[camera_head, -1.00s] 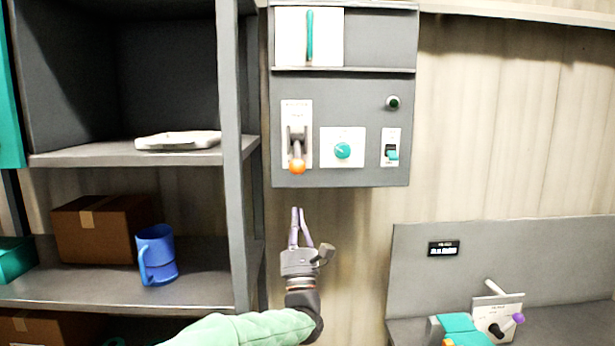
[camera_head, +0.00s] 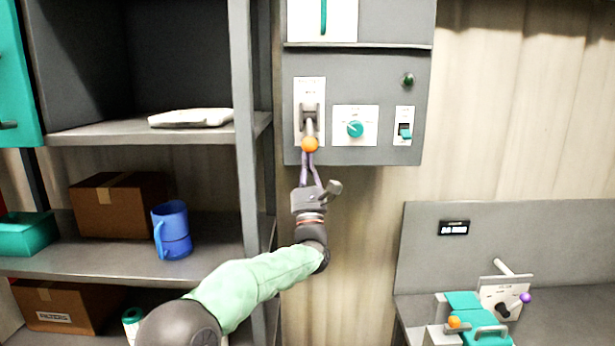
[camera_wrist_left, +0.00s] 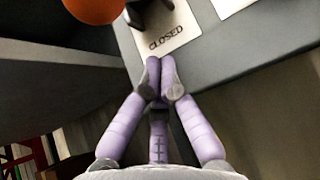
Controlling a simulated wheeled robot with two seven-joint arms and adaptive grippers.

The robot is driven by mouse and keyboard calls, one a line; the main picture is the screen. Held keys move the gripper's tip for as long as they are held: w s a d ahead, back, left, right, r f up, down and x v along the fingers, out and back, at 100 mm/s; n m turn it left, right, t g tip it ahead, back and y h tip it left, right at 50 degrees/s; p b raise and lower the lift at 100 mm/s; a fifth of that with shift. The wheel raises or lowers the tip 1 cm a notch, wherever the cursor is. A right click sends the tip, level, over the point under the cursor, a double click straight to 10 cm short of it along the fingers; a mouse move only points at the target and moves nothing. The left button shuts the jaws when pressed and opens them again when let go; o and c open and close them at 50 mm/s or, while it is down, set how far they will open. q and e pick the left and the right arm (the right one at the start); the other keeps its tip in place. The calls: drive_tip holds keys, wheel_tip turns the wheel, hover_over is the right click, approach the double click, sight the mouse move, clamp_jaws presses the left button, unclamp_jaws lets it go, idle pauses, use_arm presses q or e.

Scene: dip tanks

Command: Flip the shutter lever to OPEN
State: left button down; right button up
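The shutter lever has a grey arm and an orange ball knob (camera_head: 310,144), and it hangs down on a white plate (camera_head: 299,98) of the grey wall panel. In the left wrist view the plate reads CLOSED (camera_wrist_left: 165,38), and the orange knob (camera_wrist_left: 95,8) is at the top left. My left gripper (camera_head: 307,158) points up just below the knob. Its purple fingertips (camera_wrist_left: 161,68) are together in the left wrist view, with nothing seen between them. Whether they touch the knob I cannot tell. My right gripper is not in view.
The panel (camera_head: 370,152) also has a teal dial (camera_head: 355,129), a teal rocker switch (camera_head: 404,131) and a dark green button (camera_head: 408,79). A shelf post (camera_head: 243,150) stands close to the left of my arm. A blue mug (camera_head: 172,230) is on the shelf.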

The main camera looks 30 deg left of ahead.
sight(310, 132)
use_arm(q)
drive_tip(key=shift+s+d+r, duration=1)
drive_tip(key=shift+s+r, duration=0.1)
drive_tip(key=shift+r, duration=0.05)
drive_tip(key=shift+s, duration=0.1)
drive_tip(key=shift+s+d+r+g, duration=0.2)
drive_tip(key=shift+g, duration=0.1)
